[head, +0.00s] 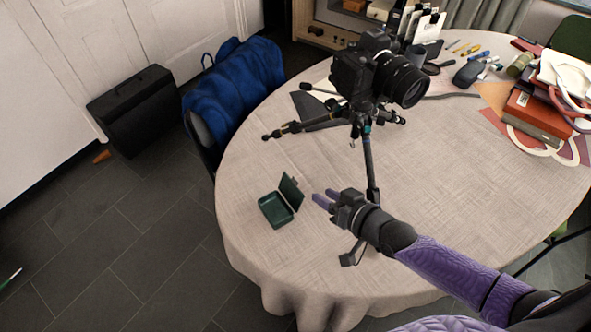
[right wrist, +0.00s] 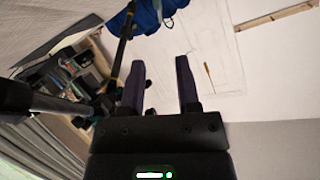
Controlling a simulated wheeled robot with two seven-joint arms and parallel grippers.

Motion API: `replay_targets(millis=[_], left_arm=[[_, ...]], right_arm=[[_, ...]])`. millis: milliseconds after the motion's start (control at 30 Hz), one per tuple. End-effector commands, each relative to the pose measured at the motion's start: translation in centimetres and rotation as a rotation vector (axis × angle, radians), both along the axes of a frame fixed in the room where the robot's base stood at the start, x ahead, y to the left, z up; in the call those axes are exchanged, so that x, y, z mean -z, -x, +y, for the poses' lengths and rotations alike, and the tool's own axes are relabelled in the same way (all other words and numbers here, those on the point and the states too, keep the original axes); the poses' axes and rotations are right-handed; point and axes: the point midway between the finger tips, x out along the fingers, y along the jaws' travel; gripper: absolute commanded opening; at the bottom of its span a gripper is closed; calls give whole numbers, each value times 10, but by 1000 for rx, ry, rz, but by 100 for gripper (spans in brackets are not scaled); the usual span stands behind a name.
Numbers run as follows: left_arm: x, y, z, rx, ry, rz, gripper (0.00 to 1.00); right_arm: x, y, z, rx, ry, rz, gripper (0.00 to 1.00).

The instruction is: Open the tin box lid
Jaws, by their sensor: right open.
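A small dark green tin box (head: 275,209) stands on the round table near its left front edge. Its lid (head: 291,191) is raised, standing up along the box's right side, and the inside shows. My right gripper (head: 322,199) is just right of the lid, apart from it, open and empty. In the right wrist view its two fingers (right wrist: 158,85) are spread with nothing between them, and the tin box does not show there. My left gripper is not in view.
A camera (head: 372,75) on a tripod stands on the table, one leg (head: 368,165) close behind my right gripper. Books (head: 533,118) and small items lie at the right and back. A blue jacket (head: 235,85) hangs on a chair at left.

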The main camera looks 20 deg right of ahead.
Motion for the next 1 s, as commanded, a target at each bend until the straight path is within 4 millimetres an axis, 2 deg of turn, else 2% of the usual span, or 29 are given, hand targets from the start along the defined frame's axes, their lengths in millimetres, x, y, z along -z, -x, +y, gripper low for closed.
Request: replay_targets(millis=[100, 300, 500, 700, 733, 767, 900, 933, 1000], left_arm=[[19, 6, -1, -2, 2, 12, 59], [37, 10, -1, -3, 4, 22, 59], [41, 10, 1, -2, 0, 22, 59], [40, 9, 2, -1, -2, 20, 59], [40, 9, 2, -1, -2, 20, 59], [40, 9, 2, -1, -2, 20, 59], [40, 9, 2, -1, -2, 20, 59], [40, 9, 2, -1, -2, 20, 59], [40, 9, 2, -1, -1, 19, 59]], right_arm=[[17, -25, 12, 1, -3, -1, 41], [32, -61, 28, 0, 2, 2, 41], [34, -73, 33, -1, 2, 2, 41], [33, -73, 34, -1, 3, 2, 41], [33, -73, 34, -1, 3, 2, 39], [33, -73, 34, -1, 3, 2, 33], [33, -73, 33, -1, 3, 2, 3], [33, -73, 33, -1, 3, 2, 0], [33, -73, 33, -1, 3, 2, 0]])
